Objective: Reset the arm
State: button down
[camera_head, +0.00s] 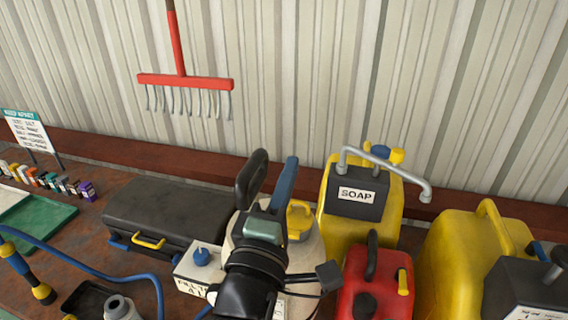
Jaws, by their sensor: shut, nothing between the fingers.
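My gripper (274,170) stands in the middle of the picture, pointing up and away from me.
Right of my gripper are a yellow soap container (390,205), a red can (372,285) and a large yellow can (460,255). Left are a black case (165,210), a green tray (45,225) and a blue hose (90,268). A red rake (185,81) hangs on the wall.

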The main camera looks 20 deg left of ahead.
jog(key=s+d+r+m+t+b, duration=0.3)
jog(key=s+d+r+m+b, duration=0.1)
jog(key=r+m, duration=0.5)
jog(key=s+d+r+m+t+b, duration=0.4)
jog(key=s+d+r+m+b, duration=0.1)
jog(key=s+r+m, duration=0.3)
notch_tip(320, 180, up, 3)
jog(key=shift+s+d+f+m, duration=0.2)
jog(key=shift+d+m, duration=0.3)
jog(key=shift+d, duration=0.15)
